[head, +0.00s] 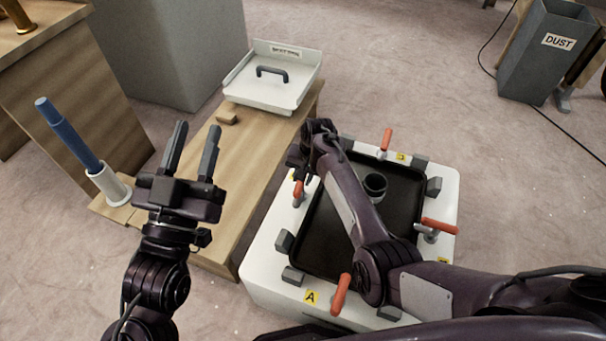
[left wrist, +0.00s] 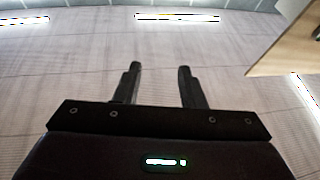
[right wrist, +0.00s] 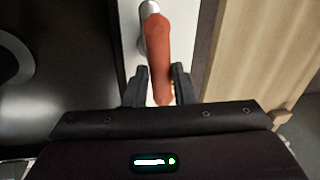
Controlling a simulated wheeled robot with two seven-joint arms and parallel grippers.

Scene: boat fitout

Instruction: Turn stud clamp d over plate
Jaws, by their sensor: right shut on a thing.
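The black plate (head: 325,232) lies inside the white frame (head: 262,262). Red-handled stud clamps stand around its rim. My right gripper (head: 297,168) is at the clamp on the left rim (head: 298,190). In the right wrist view its fingers are shut on the red handle (right wrist: 158,50), with the metal stud (right wrist: 148,10) beyond. The handle lies roughly along the white rim, beside the dark plate. The letter by this clamp is mostly hidden, so I cannot read it. My left gripper (head: 193,140) is open and empty above the wooden bench; it also shows in the left wrist view (left wrist: 158,75).
Other clamps stand at the back (head: 386,140), right (head: 438,225) and front (head: 340,294), the front one by label A. The wooden bench (head: 255,150) holds a white tray (head: 295,90), a small wood block (head: 227,118) and a blue tool (head: 70,135) in a white holder.

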